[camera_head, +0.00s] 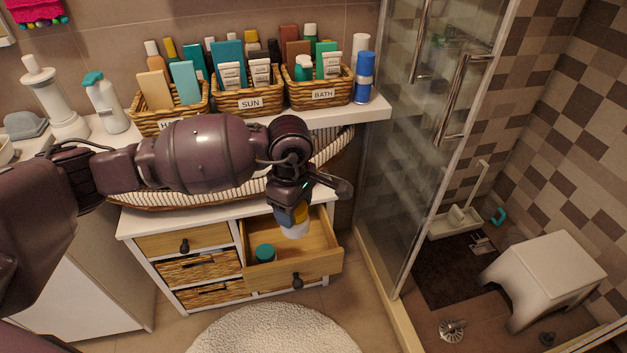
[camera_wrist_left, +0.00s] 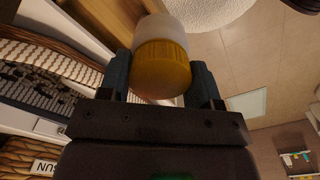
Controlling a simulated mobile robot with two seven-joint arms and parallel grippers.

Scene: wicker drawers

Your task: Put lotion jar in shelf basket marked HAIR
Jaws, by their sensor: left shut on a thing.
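My left gripper (camera_head: 294,216) is shut on the lotion jar (camera_head: 295,230), which has a white body and a yellow lid. The jar is over the open drawer (camera_head: 318,263), its lid toward my gripper. In the left wrist view the lid (camera_wrist_left: 162,70) sits between both fingers (camera_wrist_left: 160,78). The leftmost wicker basket (camera_head: 140,125) on the shelf holds several bottles and boxes. My arm covers most of its label; only an H shows. My right gripper is not in view.
A teal-lidded jar (camera_head: 265,253) stands in the drawer. The SUN basket (camera_head: 236,109) and BATH basket (camera_head: 345,92) fill the shelf to the right, beside a blue can (camera_head: 364,80). A long striped basket (camera_head: 330,150) lies under the shelf. The glass shower door (camera_head: 395,160) stands at right.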

